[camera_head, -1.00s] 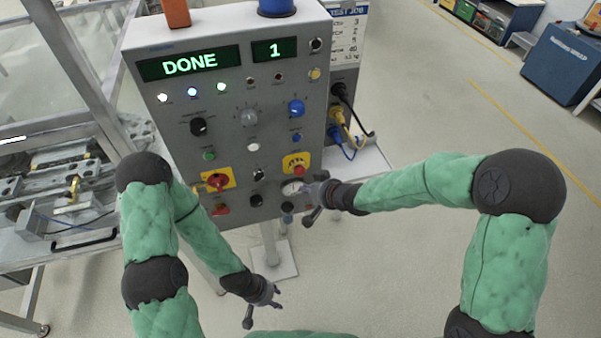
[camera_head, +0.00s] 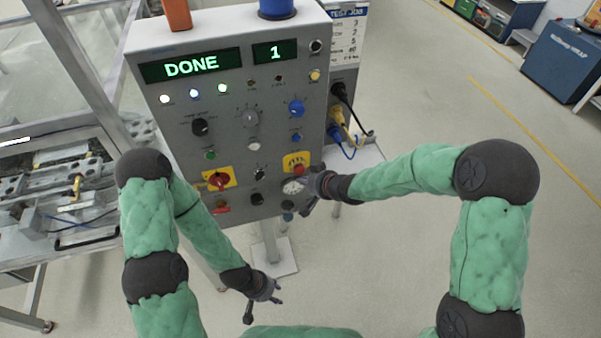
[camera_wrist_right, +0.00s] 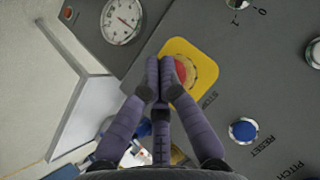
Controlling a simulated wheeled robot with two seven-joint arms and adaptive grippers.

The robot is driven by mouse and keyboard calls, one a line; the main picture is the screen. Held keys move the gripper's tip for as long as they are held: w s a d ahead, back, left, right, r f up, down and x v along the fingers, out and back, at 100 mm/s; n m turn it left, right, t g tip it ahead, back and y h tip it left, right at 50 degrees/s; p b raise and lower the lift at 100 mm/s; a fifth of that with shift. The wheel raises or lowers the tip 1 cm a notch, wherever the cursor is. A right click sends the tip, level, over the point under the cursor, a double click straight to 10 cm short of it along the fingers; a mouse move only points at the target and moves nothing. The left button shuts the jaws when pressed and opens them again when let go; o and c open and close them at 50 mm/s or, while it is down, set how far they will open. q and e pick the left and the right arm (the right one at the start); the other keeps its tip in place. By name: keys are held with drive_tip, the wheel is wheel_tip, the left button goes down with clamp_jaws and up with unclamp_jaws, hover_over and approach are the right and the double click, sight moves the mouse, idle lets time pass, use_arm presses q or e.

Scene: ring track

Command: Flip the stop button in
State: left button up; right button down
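The stop button is a red mushroom knob on a yellow plate at the lower right of the grey panel, in the head view (camera_head: 299,169). In the right wrist view the red knob (camera_wrist_right: 184,72) shows beside my fingertips, with STOP lettering near the plate. My right gripper (camera_head: 308,187) is in front of the panel's lower right. In the wrist view its fingertips (camera_wrist_right: 161,62) are together and empty, overlapping the plate's edge and partly covering the knob; contact cannot be told. My left gripper (camera_head: 264,300) is open and empty, low in front of the panel.
A red switch on yellow (camera_head: 219,180) is farther left. Cables (camera_head: 345,125) hang at the panel's right side.

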idle(0.8)
drive_tip(key=shift+w+a+p, duration=0.15)
drive_tip(key=shift+w+p, duration=0.25)
drive_tip(key=shift+p, duration=0.05)
drive_tip(key=shift+w+a+p, duration=0.1)
drive_tip(key=shift+w+p, duration=0.25)
drive_tip(key=shift+w, duration=0.1)
idle(0.8)
idle(0.3)
drive_tip(key=shift+s+d, duration=0.25)
drive_tip(key=shift+s, duration=0.6)
drive_tip(key=shift+s, duration=0.1)
